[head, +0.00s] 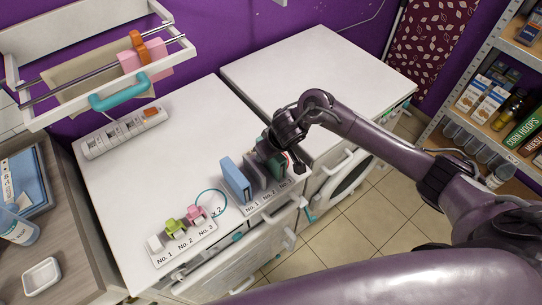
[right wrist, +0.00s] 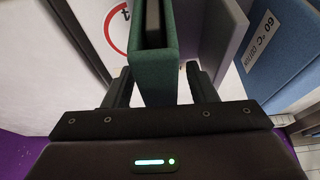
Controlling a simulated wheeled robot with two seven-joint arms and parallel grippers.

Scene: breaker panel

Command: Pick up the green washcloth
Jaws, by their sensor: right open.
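The green washcloth (right wrist: 150,75) stands upright and folded in the right wrist view, between the two dark fingers of my right gripper (right wrist: 160,85). The fingers are open, one on each side of it, with a visible gap on at least the right side. In the head view my right gripper (head: 274,150) is over the right end of a row of folded cloths and partly hides the green washcloth (head: 276,166). My left gripper is not in view.
A grey cloth (right wrist: 222,35) and a blue cloth (right wrist: 285,45) stand beside the green one. Numbered pink, green and white items (head: 175,226) sit at the front of the white top. A power strip (head: 122,130) lies behind. The right white top (head: 320,75) is clear.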

